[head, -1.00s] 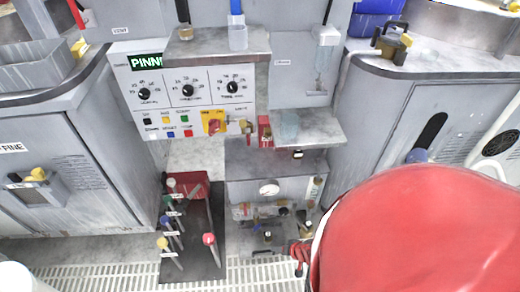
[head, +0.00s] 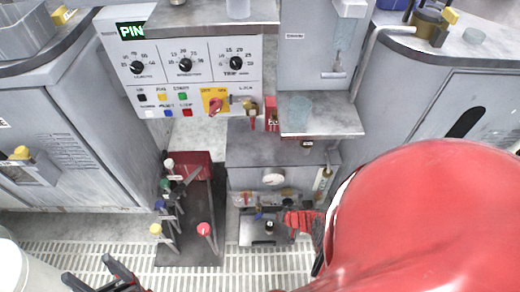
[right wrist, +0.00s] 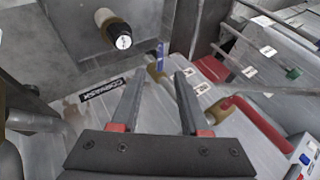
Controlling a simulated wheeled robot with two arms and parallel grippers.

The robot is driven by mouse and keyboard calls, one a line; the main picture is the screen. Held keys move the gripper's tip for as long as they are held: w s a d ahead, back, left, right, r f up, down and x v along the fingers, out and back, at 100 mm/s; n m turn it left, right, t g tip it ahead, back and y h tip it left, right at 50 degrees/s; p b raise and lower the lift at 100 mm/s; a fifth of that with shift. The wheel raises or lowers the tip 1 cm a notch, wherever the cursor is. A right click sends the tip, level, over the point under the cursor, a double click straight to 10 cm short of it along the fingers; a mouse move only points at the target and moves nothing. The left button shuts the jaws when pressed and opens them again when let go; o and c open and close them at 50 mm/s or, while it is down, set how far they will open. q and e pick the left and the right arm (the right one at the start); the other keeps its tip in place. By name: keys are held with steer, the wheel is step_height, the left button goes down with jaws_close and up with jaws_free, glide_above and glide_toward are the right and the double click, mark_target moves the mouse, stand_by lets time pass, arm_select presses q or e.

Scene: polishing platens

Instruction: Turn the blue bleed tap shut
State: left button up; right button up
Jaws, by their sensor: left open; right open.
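A small blue tap handle (right wrist: 160,56) stands on a brass fitting in the right wrist view, just beyond my right fingertips and roughly between their lines. In the head view a small blue spot (head: 258,216), probably the same handle, shows low on the central unit. My right gripper (right wrist: 158,75) is open and empty, with its two dark fingers apart. It also shows in the head view (head: 286,225), close to the low fittings and partly hidden by my red arm. My left gripper (head: 96,275) is open and empty at the bottom left, away from the unit.
A red handle (right wrist: 255,120) on brass lies close right of my right fingers. A black-tipped knob (right wrist: 121,36) is ahead to the left. Coloured levers (head: 204,230) stand left of the unit. A shelf (head: 330,115) overhangs on the right.

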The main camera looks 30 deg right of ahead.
steer(key=b+x, duration=0.6)
steer(key=x, duration=0.2)
steer(key=shift+s+f+b, duration=0.1)
steer(key=shift+f+b, duration=0.05)
steer(key=shift+b, duration=0.15)
steer(key=shift+w+a+f+b, duration=0.2)
steer(key=shift+w+f+b, duration=0.15)
steer(key=shift+w+b, duration=0.25)
jaws_close()
